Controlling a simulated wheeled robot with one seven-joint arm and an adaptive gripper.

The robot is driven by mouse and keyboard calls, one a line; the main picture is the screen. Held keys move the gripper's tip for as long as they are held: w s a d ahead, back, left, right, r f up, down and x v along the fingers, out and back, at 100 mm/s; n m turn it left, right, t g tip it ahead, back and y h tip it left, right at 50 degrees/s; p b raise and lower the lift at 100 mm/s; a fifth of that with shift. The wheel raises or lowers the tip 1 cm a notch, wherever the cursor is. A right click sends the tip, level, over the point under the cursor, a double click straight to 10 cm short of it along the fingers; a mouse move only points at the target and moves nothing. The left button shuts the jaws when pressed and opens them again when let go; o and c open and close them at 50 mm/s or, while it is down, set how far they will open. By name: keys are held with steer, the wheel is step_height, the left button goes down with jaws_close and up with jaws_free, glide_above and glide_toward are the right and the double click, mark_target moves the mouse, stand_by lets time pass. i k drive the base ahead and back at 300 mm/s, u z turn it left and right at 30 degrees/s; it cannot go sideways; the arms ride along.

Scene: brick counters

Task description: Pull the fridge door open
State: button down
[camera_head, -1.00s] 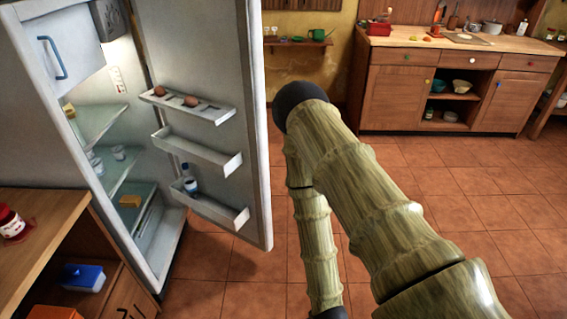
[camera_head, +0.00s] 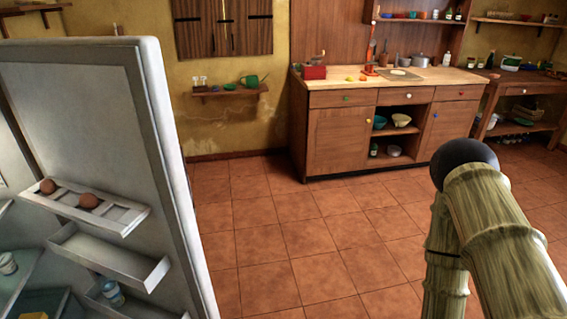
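The fridge door (camera_head: 105,125) stands open at the left of the head view, its inner side with egg rack and shelves facing me. Part of the fridge inside (camera_head: 20,275) shows at the lower left edge, with a jar on a glass shelf. The rest of the fridge is out of frame. My bamboo-like arm is at the lower right, apart from the door in the picture. My gripper is not in view.
Open tiled floor (camera_head: 295,235) lies in the middle. A wooden counter (camera_head: 340,142) with drawers stands at the back, a side table (camera_head: 525,90) at the far right. A small wall shelf (camera_head: 228,91) and shutters (camera_head: 222,25) are on the yellow wall.

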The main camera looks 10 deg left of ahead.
mark_target(94, 115)
steer(key=z, duration=0.25)
steer(key=i, duration=1.85)
steer(key=u, duration=1)
steer(key=i, duration=0.8)
steer(key=u, duration=0.6)
